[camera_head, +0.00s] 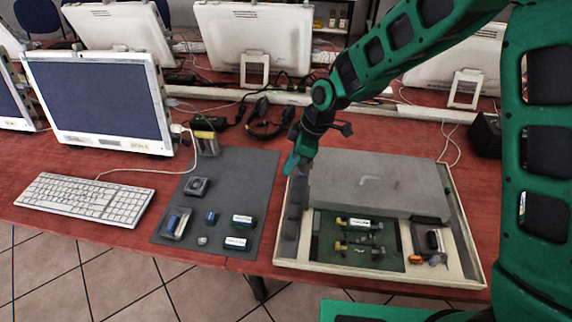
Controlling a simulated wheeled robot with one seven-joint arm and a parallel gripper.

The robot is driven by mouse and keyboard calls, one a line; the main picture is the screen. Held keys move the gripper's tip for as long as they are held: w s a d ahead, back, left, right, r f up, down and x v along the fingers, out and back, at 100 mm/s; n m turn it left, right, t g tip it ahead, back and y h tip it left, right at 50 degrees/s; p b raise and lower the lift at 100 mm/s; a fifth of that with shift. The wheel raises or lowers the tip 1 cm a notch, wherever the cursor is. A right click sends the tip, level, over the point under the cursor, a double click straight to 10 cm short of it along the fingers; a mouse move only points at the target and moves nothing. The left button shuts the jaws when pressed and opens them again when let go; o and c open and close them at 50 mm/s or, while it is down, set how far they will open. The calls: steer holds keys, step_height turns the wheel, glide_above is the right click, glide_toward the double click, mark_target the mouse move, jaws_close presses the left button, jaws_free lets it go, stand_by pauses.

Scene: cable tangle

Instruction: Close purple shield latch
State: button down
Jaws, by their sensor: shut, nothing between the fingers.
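My gripper (296,164) is shut and empty, pointing down at the back left corner of a shallow cream tray (350,273). A large grey cover (390,190), probably the shield, lies across the back of the tray. A small purplish patch (303,173) shows just by the fingertips and may be the purple latch. The gripper hides most of that spot, so I cannot tell the latch's position or whether the fingers touch it. A dark grey bar (292,215) runs along the tray's left side.
A green board (360,255) with yellow parts lies in front of the cover. Small dark and orange parts (430,245) lie at its right. A grey mat (220,170) with several small blocks is left of the tray. A keyboard (85,199) and monitor (97,100) stand further left. Cables (265,125) lie behind.

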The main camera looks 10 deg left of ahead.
mark_target(301, 174)
steer(key=shift+m, duration=0.3)
steer(key=d, duration=0.5)
steer(key=shift+w+f, duration=0.1)
steer(key=shift+w, duration=0.05)
steer(key=shift+a+f+h, duration=0.15)
steer(key=shift+h, duration=0.15)
steer(key=a+v, duration=0.1)
steer(key=v, duration=0.9)
steer(key=shift+d+r, duration=0.15)
steer(key=shift+r, duration=0.4)
steer(key=s+d+r+m+h, duration=0.15)
steer(key=d+m, duration=0.25)
steer(key=d, duration=0.5)
steer(key=s+d+r+m+t, duration=0.1)
steer(key=s+d+r+m, duration=0.15)
steer(key=d, duration=0.65)
steer(key=s+d+r+m+h, duration=0.1)
steer(key=s+d+r+m, duration=0.1)
steer(key=d+m, duration=0.5)
steer(key=s+d+m+g, duration=0.1)
steer(key=s+d+m, duration=0.9)
steer(key=s+d, duration=0.6)
steer(key=s+h, duration=0.1)
steer(key=s, duration=0.3)
steer(key=shift+s+d, duration=0.15)
steer(key=shift+s, duration=0.1)
